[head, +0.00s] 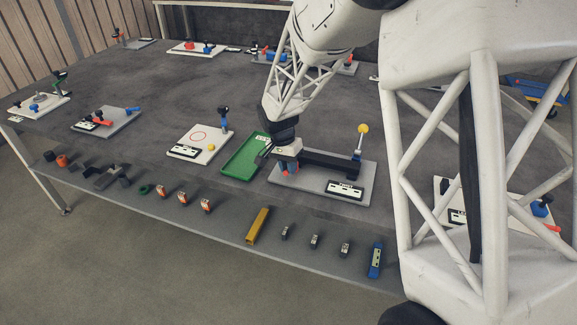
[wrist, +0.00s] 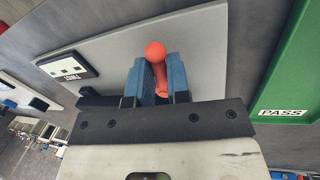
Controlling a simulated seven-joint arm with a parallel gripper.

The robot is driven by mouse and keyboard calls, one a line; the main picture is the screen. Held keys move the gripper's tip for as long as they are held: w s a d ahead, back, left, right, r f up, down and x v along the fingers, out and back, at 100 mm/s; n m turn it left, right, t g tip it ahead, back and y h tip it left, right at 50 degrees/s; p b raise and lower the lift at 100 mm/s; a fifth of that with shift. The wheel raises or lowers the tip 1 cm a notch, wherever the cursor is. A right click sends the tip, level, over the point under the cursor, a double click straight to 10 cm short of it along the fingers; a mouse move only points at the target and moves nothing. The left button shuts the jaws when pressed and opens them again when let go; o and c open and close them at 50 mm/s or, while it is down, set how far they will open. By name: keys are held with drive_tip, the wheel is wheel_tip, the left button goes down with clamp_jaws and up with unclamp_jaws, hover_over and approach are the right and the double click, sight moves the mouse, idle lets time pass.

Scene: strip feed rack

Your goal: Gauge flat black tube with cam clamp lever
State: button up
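The flat black tube (head: 345,165) lies along a light grey fixture board (head: 290,186). In the wrist view only a dark end (wrist: 100,101) shows beside my gripper; the rest is hidden. An orange-red lever with a round knob (wrist: 155,52) stands at the board's left end, and it shows as a small red patch in the head view (head: 287,169). My gripper (wrist: 158,78) is over that end, its blue fingers close on both sides of the lever and seemingly shut on it. A yellow-knobbed lever (head: 362,129) stands upright at the board's back right.
A green tray marked PASS (head: 232,171) lies just left of the board. A labelled plate (head: 345,189) sits on the board's front. Several small parts, a yellow bar (head: 257,226) and a blue piece (head: 375,260) lie along the front shelf. Other fixture boards (head: 200,145) stand around.

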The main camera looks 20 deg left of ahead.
drive_tip(key=shift+n, duration=0.3)
clamp_jaws()
drive_tip(key=n, duration=0.1)
drive_tip(key=d+n, duration=0.1)
drive_tip(key=n, duration=0.1)
drive_tip(key=shift+d+r+n+t, duration=0.1)
drive_tip(key=shift+d+n+t, duration=0.05)
drive_tip(key=shift+n+t, duration=0.2)
drive_tip(key=n, duration=0.2)
drive_tip(key=d+n+t, duration=0.1)
drive_tip(key=n, duration=0.1)
drive_tip(key=shift+w+d, duration=0.15)
drive_tip(key=shift+d, duration=0.05)
drive_tip(key=n, duration=0.4)
drive_tip(key=shift+w+d+t+y, duration=0.25)
drive_tip(key=shift+w+d+y, duration=0.1)
drive_tip(key=shift+d+y, duration=0.05)
drive_tip(key=shift+w+d+n+y, duration=0.15)
drive_tip(key=shift+w+d+n, duration=0.1)
drive_tip(key=shift+n, duration=0.7)
drive_tip(key=shift+w+d+n+y, duration=0.15)
drive_tip(key=shift+w+n, duration=0.1)
drive_tip(key=shift+n, duration=0.65)
drive_tip(key=o, duration=0.7)
unclamp_jaws()
drive_tip(key=shift+o, duration=0.2)
